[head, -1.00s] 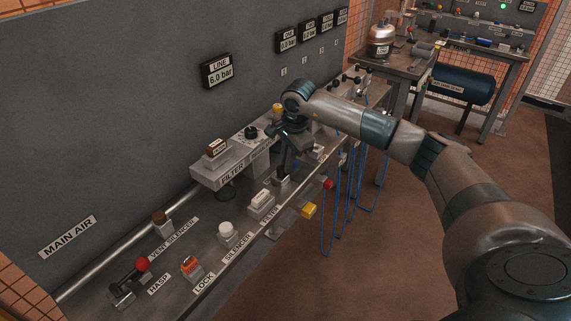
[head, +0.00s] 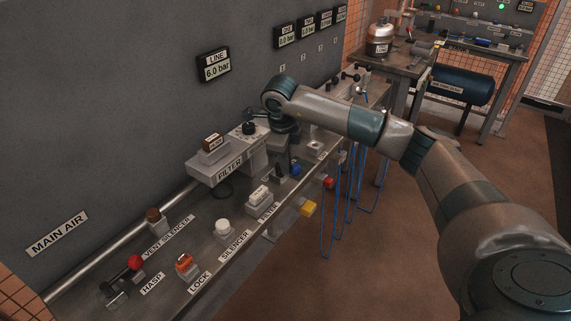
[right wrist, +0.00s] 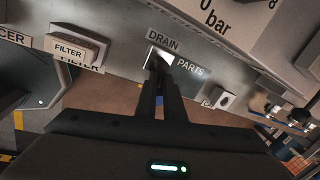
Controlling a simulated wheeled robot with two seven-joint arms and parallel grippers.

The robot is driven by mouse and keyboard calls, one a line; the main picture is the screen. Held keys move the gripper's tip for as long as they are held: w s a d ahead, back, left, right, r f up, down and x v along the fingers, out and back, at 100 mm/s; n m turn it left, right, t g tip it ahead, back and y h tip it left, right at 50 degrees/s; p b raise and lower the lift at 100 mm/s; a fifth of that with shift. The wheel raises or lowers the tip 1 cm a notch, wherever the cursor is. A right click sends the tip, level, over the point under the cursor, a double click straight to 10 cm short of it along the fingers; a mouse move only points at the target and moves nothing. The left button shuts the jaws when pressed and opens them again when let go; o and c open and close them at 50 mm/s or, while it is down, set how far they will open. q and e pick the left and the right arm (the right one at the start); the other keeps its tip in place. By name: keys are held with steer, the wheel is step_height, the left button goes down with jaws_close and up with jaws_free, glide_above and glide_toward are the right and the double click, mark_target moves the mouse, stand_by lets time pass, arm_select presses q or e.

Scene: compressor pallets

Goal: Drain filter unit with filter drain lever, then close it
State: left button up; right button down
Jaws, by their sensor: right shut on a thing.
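The filter unit (head: 212,168) is a grey block on the wall rail with a FILTER label and a dark bowl beneath. My right gripper (head: 284,130) is just right of it above the bench, partly hidden by its own wrist. In the right wrist view, its fingers (right wrist: 160,76) are shut on the dark filter drain lever (right wrist: 154,62), which is mostly hidden. They are in front of the pale block by the DRAIN label (right wrist: 163,40). A dark piece shows at the bench holder (head: 281,178) below; whether it touches the lever is unclear. My left gripper is not in view.
On the bench are a FILTER block (head: 258,196), a white silencer (head: 222,228), an orange lock (head: 184,263) and a red-knobbed lever (head: 134,262). A blue knob (head: 296,170) is near the gripper. Blue hoses (head: 325,215) hang in front. The line gauge (head: 214,65) reads 6.0 bar.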

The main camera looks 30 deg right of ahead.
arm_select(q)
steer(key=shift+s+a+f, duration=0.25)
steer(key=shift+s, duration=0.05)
arm_select(e)
steer(key=shift+s+m+g, duration=0.15)
steer(key=shift+m, duration=0.7)
steer(key=shift+s+m+g, duration=0.1)
steer(key=shift+m+g, duration=0.05)
steer(key=shift+m, duration=0.7)
steer(key=shift+a, duration=0.1)
